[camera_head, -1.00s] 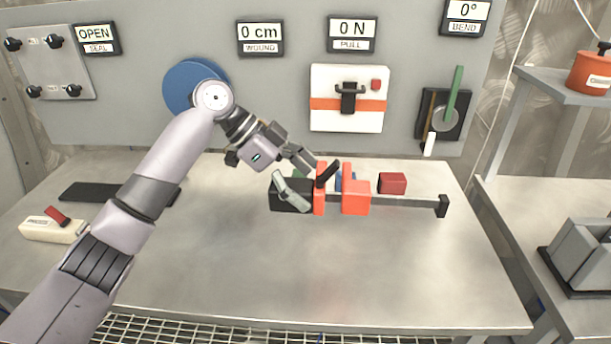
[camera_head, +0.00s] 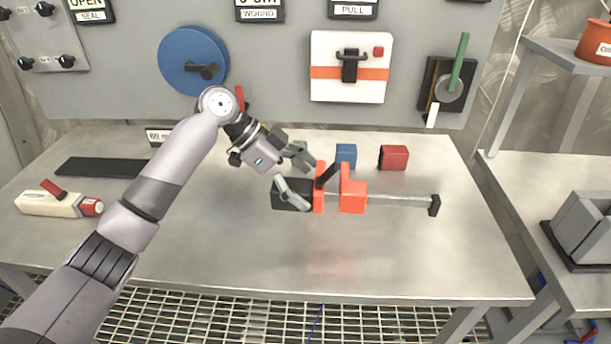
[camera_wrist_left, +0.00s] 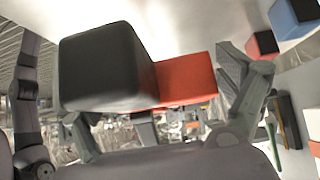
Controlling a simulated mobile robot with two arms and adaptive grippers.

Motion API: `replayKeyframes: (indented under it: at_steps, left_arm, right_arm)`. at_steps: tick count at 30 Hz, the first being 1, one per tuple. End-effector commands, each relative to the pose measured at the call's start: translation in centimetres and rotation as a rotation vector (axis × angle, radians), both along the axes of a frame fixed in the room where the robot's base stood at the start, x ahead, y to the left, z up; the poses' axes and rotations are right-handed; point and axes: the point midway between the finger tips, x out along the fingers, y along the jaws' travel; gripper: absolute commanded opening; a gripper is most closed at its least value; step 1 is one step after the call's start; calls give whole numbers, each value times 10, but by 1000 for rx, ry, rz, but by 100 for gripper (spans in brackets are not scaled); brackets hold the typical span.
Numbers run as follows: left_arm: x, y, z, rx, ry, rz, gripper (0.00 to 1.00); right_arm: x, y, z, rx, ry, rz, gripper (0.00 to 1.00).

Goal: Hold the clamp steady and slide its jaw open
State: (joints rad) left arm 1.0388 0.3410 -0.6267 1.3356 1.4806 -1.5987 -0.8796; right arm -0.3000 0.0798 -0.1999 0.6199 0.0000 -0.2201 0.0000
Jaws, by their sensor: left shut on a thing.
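The clamp has a black body (camera_head: 286,195), an upright orange jaw (camera_head: 319,190) beside it and an orange block jaw (camera_head: 352,197) a little to the right. A grey bar (camera_head: 398,201) runs right to a black end stop (camera_head: 434,205). My left gripper (camera_head: 305,182) is shut on the clamp at its black-and-orange end. In the left wrist view, the black body (camera_wrist_left: 102,72) and orange part (camera_wrist_left: 186,78) lie between the fingers. The clamp appears raised, with its orange reflection well below it. My right gripper is not in view.
A blue block (camera_head: 346,153) and a red block (camera_head: 393,157) stand behind the clamp on the steel table (camera_head: 240,255). A cream tool (camera_head: 50,204) and a dark strip (camera_head: 103,168) lie at left. The front middle is clear. A side table (camera_head: 540,170) stands at right.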

Motion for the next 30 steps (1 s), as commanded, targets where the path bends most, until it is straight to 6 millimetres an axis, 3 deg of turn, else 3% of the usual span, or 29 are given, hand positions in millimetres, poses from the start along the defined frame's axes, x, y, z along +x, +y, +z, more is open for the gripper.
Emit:
replayKeyframes:
  at_steps: [30]
  left_arm:
    - [0, -1, -72, -5, -2, -1, 59]
  right_arm:
    - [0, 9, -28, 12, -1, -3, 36]
